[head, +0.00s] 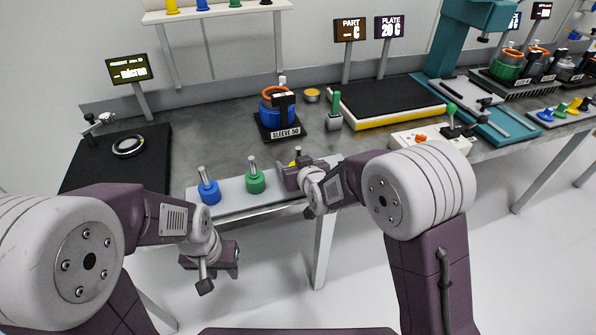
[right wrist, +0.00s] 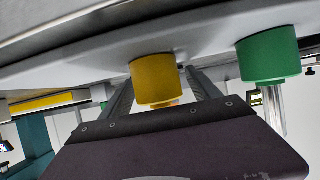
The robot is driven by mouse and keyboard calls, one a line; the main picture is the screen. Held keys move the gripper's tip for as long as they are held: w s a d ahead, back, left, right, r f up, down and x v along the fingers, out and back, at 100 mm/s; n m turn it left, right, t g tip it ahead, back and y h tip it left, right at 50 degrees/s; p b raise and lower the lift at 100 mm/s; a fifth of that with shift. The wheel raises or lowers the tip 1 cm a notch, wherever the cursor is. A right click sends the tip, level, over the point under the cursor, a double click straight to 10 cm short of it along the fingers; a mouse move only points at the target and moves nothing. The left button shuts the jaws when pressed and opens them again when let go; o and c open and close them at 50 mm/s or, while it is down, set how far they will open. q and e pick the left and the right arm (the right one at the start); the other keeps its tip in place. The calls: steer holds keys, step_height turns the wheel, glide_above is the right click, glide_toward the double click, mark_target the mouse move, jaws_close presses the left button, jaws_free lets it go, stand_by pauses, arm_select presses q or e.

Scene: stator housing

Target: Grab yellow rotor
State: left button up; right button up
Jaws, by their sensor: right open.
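The yellow rotor (right wrist: 153,80) stands on the pale strip (head: 229,193) at the bench's front edge. In the head view it is mostly hidden behind my right gripper (head: 292,176); only a bit of yellow shows. In the right wrist view, which is upside down, my right gripper's two fingers (right wrist: 158,88) are open, one on each side of the yellow rotor. I cannot tell whether either finger touches it. My left gripper (head: 222,257) hangs low in front of the bench, away from the rotors; its jaws are not clear.
A green rotor (head: 255,180) stands beside the yellow one and also shows in the right wrist view (right wrist: 268,57). A blue rotor (head: 209,191) is further left. A sleeve fixture (head: 281,131) and a grey block with green knob (head: 334,121) stand behind.

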steer(key=shift+c, duration=1.2)
jaws_close()
steer(key=shift+r, duration=0.1)
steer(key=shift+w+r, duration=0.1)
steer(key=shift+r, duration=0.25)
step_height(320, 180, up, 4)
steer(key=shift+f+p, duration=0.15)
steer(key=shift+p, duration=0.65)
steer(key=s+d+r+p, duration=0.1)
steer(key=s+d+r, duration=0.1)
steer(key=d, duration=0.3)
steer(key=s+d+r+p, duration=0.1)
steer(key=s+d+r, duration=0.2)
steer(key=d+r, duration=0.1)
steer(key=shift+d+r, duration=0.3)
steer(key=shift+d, duration=0.45)
